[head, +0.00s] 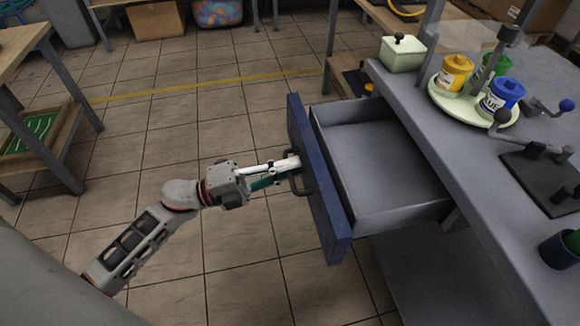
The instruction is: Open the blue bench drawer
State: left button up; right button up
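The blue-fronted drawer (322,190) of the grey bench (478,190) is pulled out far to the left. Its grey inside (385,165) shows and looks empty. A dark handle (298,178) is on the drawer's front face. My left gripper (292,171) is at this handle, with its fingers reaching to it from the left. The fingers look close together around the handle, though the grip itself is small in view. My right gripper is not in view.
On the bench stand a pale box (402,56), a round tray (446,101) with yellow, green and blue pots, and a dark press base (540,182). A wooden table (20,50) stands at the left. Tiled floor (190,120) lies open between.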

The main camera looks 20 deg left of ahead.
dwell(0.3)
pick_arm(q)
jog(key=v, duration=1.2)
